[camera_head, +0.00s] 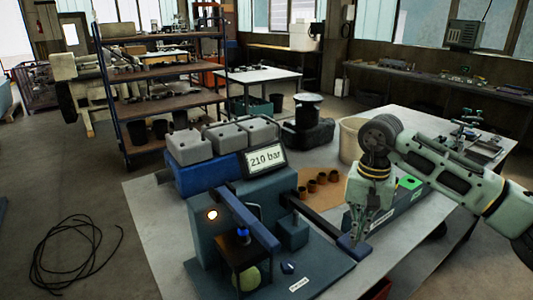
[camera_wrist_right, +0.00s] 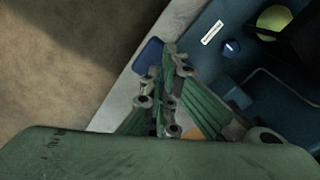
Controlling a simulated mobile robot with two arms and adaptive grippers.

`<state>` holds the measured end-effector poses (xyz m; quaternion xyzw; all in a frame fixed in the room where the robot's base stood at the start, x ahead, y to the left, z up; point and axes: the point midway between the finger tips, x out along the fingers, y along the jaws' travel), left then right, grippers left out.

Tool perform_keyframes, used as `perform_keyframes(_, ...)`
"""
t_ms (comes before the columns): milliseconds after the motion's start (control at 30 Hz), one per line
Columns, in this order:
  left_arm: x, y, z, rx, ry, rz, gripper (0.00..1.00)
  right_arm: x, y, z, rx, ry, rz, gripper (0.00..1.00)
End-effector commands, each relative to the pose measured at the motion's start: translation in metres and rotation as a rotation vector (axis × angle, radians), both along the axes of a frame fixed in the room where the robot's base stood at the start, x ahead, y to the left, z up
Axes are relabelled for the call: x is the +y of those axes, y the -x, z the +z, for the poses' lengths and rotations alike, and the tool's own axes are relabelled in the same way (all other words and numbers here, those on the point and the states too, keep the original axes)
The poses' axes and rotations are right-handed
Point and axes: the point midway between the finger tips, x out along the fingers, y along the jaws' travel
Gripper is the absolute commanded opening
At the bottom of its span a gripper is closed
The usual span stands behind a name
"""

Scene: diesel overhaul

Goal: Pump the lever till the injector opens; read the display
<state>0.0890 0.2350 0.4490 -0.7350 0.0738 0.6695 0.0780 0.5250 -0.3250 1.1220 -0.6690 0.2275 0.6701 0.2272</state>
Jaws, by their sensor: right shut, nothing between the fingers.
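The blue test stand (camera_head: 270,205) sits on the bench. Its display (camera_head: 264,161) reads "210 bar". A small lamp (camera_head: 212,215) on it glows orange-white. The injector with a blue part (camera_head: 243,235) stands in the frame above a yellow-green round thing (camera_head: 246,277). The lever (camera_head: 318,218) slopes down to the right to a blue end pad (camera_head: 354,248). My right gripper (camera_head: 358,236) is shut and empty, pointing down just over the pad. In the right wrist view the pad (camera_wrist_right: 148,54) shows beside the fingertips; contact cannot be told. My left gripper is out of view.
Grey blocks (camera_head: 222,136) on a blue case stand behind the stand. Small brown cups (camera_head: 322,178), a pale bucket (camera_head: 352,138) and a green-topped box (camera_head: 410,183) are on the bench. A shelf rack (camera_head: 165,103) stands behind. A black cable (camera_head: 75,255) lies on the floor.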

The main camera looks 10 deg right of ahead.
Motion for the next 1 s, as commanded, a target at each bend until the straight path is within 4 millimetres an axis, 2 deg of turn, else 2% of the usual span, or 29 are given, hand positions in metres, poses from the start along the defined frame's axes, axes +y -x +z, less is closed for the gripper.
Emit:
perform_keyframes(333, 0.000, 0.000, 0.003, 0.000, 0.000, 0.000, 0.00, 0.000, 0.000, 0.004, -0.001, 0.000, 0.000, 0.00)
perform_keyframes(700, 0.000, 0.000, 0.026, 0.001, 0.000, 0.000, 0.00, 0.000, -0.001, 0.039, -0.002, -0.001, 0.000, 0.00)
perform_keyframes(1000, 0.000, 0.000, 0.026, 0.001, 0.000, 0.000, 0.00, 0.000, 0.000, 0.040, -0.001, 0.000, 0.000, 0.00)
